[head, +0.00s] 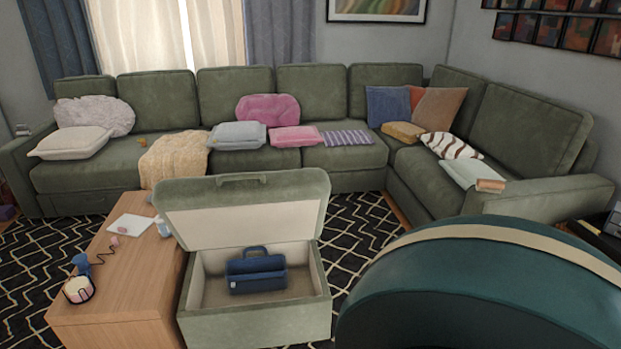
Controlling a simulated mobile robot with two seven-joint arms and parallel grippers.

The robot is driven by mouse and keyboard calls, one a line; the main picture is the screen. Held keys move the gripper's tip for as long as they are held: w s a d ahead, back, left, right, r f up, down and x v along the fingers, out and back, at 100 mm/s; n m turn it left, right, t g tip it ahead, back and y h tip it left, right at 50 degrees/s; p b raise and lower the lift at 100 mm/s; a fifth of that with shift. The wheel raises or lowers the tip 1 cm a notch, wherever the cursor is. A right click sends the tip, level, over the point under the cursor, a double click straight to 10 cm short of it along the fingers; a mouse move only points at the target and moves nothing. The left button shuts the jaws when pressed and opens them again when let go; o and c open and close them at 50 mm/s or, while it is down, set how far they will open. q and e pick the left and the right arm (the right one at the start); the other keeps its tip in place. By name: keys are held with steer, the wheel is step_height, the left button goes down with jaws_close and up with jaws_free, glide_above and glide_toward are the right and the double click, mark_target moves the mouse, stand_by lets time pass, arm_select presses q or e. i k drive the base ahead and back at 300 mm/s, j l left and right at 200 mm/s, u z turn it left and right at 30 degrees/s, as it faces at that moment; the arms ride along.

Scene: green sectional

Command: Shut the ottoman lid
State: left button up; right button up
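The green ottoman (255,327) stands on the rug in the lower middle of the head view. Its lid (243,215) is open and tilted up at the back, with the pale inner face towards me and a handle on the top edge. Inside the box lies a dark blue caddy (257,272) with a handle; it sits below the box's rim. Neither of my grippers is in view.
A wooden coffee table (130,270) stands close on the ottoman's left, with small items on it. A large dark green rounded piece (480,295) fills the lower right. The green sectional (230,95) runs behind. Patterned rug (365,215) shows between.

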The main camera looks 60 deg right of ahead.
mark_target(247, 208)
steer(key=z, duration=1.3)
steer(key=i+l+u, duration=0.1)
steer(key=i, duration=0.35)
